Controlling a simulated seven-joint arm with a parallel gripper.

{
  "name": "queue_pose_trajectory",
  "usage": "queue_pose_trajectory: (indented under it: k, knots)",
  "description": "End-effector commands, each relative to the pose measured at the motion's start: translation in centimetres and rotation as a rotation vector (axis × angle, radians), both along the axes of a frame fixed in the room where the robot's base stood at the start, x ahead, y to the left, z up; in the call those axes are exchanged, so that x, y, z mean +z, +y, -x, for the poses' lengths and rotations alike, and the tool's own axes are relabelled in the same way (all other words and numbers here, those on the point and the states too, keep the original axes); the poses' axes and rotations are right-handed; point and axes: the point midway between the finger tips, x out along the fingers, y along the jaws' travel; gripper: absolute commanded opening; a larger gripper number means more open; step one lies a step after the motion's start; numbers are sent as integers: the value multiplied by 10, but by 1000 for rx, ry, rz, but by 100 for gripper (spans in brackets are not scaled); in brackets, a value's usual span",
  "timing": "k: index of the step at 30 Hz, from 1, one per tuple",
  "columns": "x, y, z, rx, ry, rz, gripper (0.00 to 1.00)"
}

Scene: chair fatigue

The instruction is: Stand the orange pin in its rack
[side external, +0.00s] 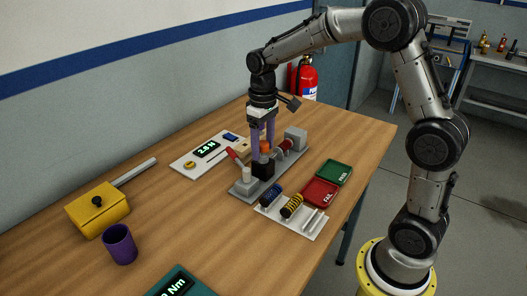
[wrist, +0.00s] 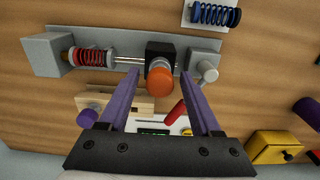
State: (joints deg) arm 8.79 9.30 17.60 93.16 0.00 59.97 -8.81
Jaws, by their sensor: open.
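The orange pin (wrist: 159,80) shows as a rounded orange end in the wrist view, in front of the black block (wrist: 160,52) of the grey spring fixture. In the side external view the orange pin (side external: 265,147) is partly hidden between the purple fingers. My gripper (wrist: 160,74) is open, with one finger on each side of the pin and visible gaps. In the side external view my gripper (side external: 263,153) points down over the fixture. A pale wooden block (wrist: 125,103) lies beside the fixture; I cannot tell whether it is the rack.
The grey fixture (side external: 243,188) carries a red spring (wrist: 90,57) and a red handle (wrist: 175,113). A white tray (side external: 305,228) with springs, red (side external: 320,193) and green (side external: 334,172) trays stand close by. A purple cup (side external: 119,245) and yellow box (side external: 98,210) are left.

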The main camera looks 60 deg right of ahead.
Motion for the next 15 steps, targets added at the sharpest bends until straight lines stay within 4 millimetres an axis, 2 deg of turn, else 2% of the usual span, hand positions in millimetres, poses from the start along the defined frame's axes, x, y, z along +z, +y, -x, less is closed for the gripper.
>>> queue_pose_trajectory:
  k: [2, 12, 15]
  knots:
    - [0, 0, 0, 0, 0, 0, 63]
    - [0, 0, 0, 0, 0, 0, 2]
    - [1, 0, 0, 0, -1, 0, 0]
